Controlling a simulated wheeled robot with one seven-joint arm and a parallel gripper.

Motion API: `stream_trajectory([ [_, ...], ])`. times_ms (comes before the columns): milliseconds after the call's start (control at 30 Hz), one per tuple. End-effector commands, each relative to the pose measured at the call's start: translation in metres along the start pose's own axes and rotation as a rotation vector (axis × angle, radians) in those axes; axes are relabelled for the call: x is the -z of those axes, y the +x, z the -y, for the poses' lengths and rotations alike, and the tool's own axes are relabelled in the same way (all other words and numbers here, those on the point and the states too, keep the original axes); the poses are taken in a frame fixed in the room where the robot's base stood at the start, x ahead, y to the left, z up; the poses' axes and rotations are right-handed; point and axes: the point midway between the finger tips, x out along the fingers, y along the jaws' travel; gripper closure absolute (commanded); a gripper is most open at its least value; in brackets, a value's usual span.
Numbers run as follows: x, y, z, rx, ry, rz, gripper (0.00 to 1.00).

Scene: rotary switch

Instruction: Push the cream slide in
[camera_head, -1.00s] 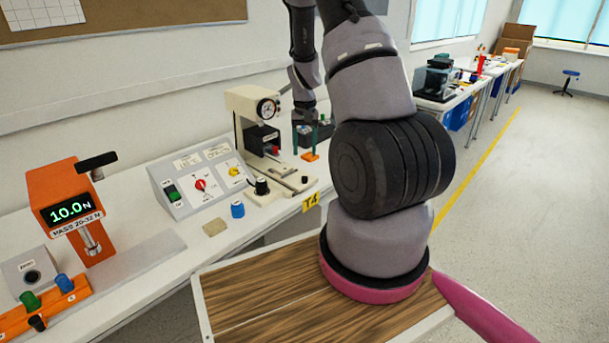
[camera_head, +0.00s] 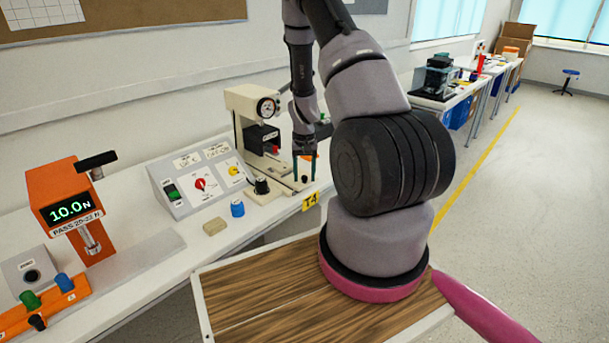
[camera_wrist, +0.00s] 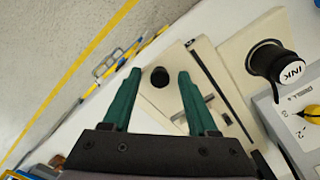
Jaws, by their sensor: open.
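The cream slide (camera_wrist: 174,62) lies at the base of the cream printing machine (camera_head: 245,108), with a black knob (camera_wrist: 160,77) on its outer end. In the head view the slide (camera_head: 291,187) reaches toward the table's front edge. My gripper (camera_wrist: 159,74) points down with its two green fingers apart and nothing held between them. In the wrist view the knob appears between the fingertips; I cannot tell whether either finger touches it. In the head view my gripper (camera_head: 304,179) is over the slide's outer end, and its fingers partly cover that end.
A black ink cup (camera_wrist: 275,63) stands beside the slide. A sloped control box (camera_head: 198,182) with red and yellow knobs is to the left. A blue cap (camera_head: 237,209) and a tan block (camera_head: 214,226) lie in front of it. An orange tester (camera_head: 68,200) stands far left.

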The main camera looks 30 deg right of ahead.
Motion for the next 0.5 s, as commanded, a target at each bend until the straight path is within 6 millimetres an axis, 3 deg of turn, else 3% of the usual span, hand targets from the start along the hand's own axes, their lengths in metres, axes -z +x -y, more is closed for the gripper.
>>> stream_trajectory([
  [33,0.0,-0.0001,0.0,0.0,0.0,0.0,0.41],
  [67,0.0,-0.0002,0.0,0.0,0.0,0.0,0.49],
  [200,-0.0001,-0.0003,0.0,0.0,0.0,0.0,1.0],
  [500,-0.0001,-0.0004,-0.0001,0.0,0.0,0.0,1.0],
])
